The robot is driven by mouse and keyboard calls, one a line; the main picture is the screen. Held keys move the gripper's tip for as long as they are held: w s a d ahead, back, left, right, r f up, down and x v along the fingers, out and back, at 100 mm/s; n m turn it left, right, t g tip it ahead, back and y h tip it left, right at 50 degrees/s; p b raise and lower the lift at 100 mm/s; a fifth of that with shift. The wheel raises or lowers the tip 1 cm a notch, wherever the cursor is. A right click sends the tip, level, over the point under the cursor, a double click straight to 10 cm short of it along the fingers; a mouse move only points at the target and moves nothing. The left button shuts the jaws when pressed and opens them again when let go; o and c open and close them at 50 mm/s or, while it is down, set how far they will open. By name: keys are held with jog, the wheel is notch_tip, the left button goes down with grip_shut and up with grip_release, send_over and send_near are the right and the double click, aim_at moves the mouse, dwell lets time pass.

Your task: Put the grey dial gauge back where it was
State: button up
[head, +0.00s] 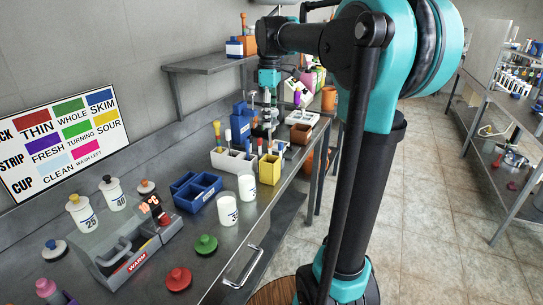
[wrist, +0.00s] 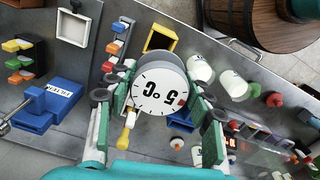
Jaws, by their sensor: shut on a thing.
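In the head view my gripper (head: 268,88) hangs over the far part of the bench. The gauge cannot be made out clearly there. The place where the gauge was cannot be told from these frames.
Below are a yellow bin (head: 270,169), a white caddy (head: 232,164), a blue tray (head: 195,190) and white cups (head: 228,210). A blue box marked FILTER (wrist: 62,96) lies left in the wrist view. A grey warm bath (head: 125,250) stands nearer. A wall shelf (head: 205,63) is behind.

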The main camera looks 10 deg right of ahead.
notch_tip(320, 180, down, 14)
jog(key=shift+r, duration=0.2)
jog(key=shift+f, duration=0.15)
jog(key=shift+s+f, duration=0.1)
jog(key=shift+f, duration=0.05)
dwell(0.3)
jog(key=shift+f, duration=0.35)
jog(key=shift+c, duration=1.3)
jog(key=o, duration=1.5)
jog(key=shift+o, duration=0.2)
